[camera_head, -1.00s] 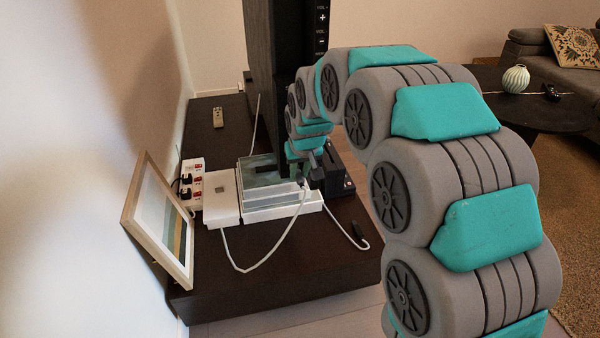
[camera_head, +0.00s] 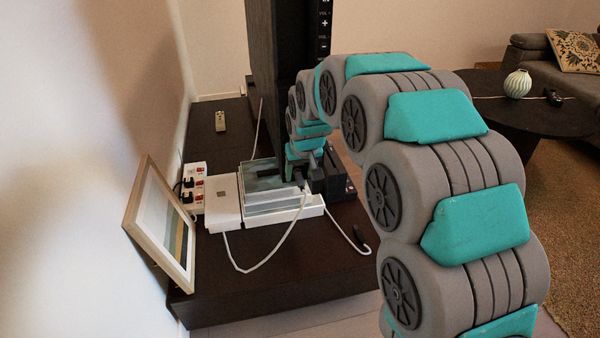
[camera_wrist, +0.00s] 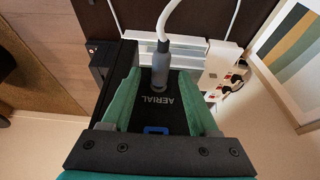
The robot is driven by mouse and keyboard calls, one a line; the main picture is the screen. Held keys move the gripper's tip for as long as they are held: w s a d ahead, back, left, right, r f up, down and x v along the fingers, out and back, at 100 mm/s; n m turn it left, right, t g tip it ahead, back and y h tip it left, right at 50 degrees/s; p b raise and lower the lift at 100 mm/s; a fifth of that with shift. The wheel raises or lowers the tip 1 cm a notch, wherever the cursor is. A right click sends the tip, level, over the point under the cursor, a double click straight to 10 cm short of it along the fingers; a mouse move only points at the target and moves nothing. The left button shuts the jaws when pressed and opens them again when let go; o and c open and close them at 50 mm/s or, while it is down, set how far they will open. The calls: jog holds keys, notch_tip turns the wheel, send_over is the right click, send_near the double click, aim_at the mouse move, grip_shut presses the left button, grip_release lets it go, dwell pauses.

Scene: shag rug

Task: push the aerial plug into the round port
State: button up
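The aerial plug (camera_wrist: 159,66) is a grey cylinder on a white cable in the wrist view. Its lower end meets the black face of a box (camera_wrist: 178,117), right beside the upside-down word AERIAL. The round port is hidden behind the plug end, and I cannot tell how deep the plug sits. My gripper (camera_wrist: 159,72) has its green fingers on either side of the plug, with dark gaps showing between them and it. In the head view, my gripper (camera_head: 301,171) is small and partly hidden beside the black box (camera_head: 333,180).
A blue-rimmed socket (camera_wrist: 157,130) is on the same black face. White boxes (camera_head: 224,204), a power strip (camera_head: 194,188) and a leaning picture frame (camera_head: 163,224) stand left of the gripper on the dark bench (camera_head: 275,285). White cables loop over its front.

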jog(key=v, duration=0.7)
jog(key=shift+r+b, duration=0.35)
jog(key=shift+s+d, duration=0.1)
jog(key=shift+s, duration=0.1)
jog(key=s+d+f+m+g, duration=0.1)
jog(key=s+d, duration=0.4)
jog(key=s, duration=0.8)
jog(key=s+d+f+m+g, duration=0.1)
jog(key=s+d, duration=0.5)
jog(key=s, duration=0.8)
jog(key=s+d+f+m+g+h, duration=0.1)
jog(key=s+d+f+g, duration=0.2)
jog(key=s, duration=1.1)
jog(key=d+g, duration=0.1)
jog(key=d, duration=0.2)
jog(key=shift+d+f, duration=0.2)
